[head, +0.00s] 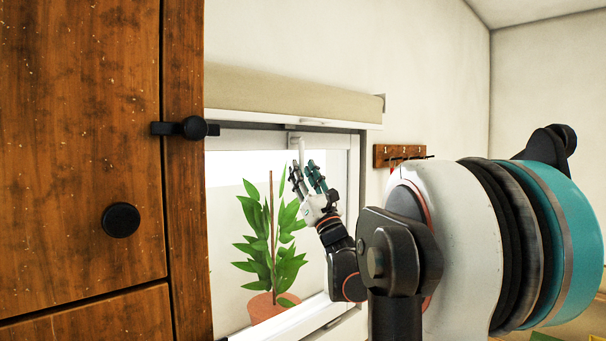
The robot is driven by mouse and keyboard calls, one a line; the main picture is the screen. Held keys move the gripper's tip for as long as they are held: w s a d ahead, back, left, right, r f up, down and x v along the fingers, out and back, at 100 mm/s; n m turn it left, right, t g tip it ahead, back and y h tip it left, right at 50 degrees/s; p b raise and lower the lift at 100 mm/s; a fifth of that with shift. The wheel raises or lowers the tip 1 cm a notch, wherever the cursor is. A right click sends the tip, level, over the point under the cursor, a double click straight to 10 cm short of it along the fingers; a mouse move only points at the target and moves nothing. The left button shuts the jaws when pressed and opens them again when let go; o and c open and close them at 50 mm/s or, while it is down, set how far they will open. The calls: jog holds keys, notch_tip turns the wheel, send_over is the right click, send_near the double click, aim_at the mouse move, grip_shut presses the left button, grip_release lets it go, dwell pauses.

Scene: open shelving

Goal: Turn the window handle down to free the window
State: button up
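The window (353,190) has a white frame and stands closed as far as I can see. Its pale handle (301,150) is small in this view and sits at the top bar of the frame, with its lever pointing down toward my gripper. My gripper (307,170) is raised in front of the glass with its fingertips upward, just below the handle. Its dark and teal fingers are spread apart with a gap between them. The lever's lower end is near the fingertips; I cannot tell whether they touch.
A potted plant (270,240) shows through the glass. A wooden cabinet (80,150) with black knobs fills the left side. A beige rolled blind (290,95) is above the window. A wooden hook rack (398,154) hangs on the wall at right. My arm covers the lower right.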

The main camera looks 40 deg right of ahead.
jog(key=v, duration=1.1)
jog(key=shift+s+f, duration=0.25)
jog(key=shift+s, duration=0.05)
jog(key=shift+a, duration=0.1)
